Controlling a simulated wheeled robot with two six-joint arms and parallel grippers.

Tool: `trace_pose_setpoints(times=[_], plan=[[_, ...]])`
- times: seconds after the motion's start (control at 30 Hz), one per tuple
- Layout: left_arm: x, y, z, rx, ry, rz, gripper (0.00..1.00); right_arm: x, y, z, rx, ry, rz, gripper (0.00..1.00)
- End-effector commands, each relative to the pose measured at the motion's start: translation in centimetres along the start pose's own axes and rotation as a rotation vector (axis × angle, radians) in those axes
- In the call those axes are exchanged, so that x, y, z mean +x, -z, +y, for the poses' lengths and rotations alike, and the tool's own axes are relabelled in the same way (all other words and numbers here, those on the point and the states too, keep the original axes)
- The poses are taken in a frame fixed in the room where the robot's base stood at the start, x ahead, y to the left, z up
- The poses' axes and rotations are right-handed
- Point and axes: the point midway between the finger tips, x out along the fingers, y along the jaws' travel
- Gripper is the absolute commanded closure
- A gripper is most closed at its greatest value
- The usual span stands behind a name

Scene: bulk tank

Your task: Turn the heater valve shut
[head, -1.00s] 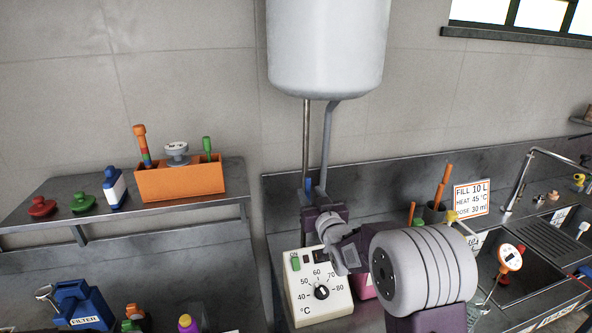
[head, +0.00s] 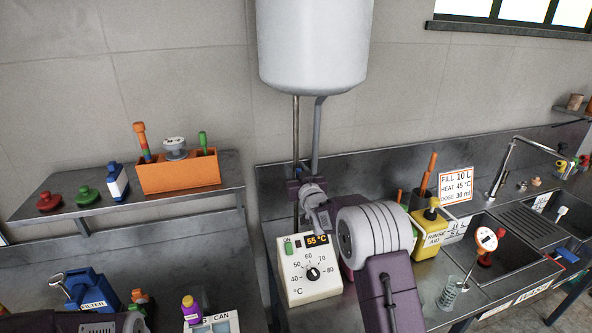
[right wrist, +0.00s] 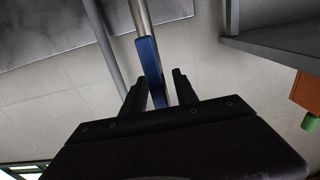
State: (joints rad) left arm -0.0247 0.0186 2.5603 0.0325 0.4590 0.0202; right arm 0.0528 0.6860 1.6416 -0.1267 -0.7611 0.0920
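The heater is a white tank (head: 312,45) on the wall with two pipes running down from it. The heater valve's blue handle (right wrist: 150,68) lies roughly along the metal pipe (right wrist: 142,18) in the right wrist view. My right gripper (right wrist: 158,88) is open, with its two black fingers on either side of the handle's lower part. I cannot tell whether either finger touches it. In the head view the right gripper (head: 297,178) is at the pipe above the control box, and the handle is mostly hidden there. My left gripper is not visible; only part of its arm shows at the bottom left.
A white control box (head: 308,275) with a dial and a 55 °C display stands below the pipes. A yellow rinse aid container (head: 428,235) stands right of my right arm. A shelf (head: 90,218) with an orange holder (head: 178,174) is at the left.

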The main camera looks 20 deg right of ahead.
Motion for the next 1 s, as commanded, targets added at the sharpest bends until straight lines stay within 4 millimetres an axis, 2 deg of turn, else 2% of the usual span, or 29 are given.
trace_pose_setpoints(times=[0.03,0.1,1.0], plan=[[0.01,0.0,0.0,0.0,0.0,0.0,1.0,-0.01,0.0,0.01,0.0,0.0,0.0,0.8],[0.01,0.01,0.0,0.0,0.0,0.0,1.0,-0.02,0.0,0.01,0.0,0.0,0.0,1.0],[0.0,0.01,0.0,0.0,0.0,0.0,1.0,-0.04,0.05,0.02,0.0,0.0,0.0,1.0]])
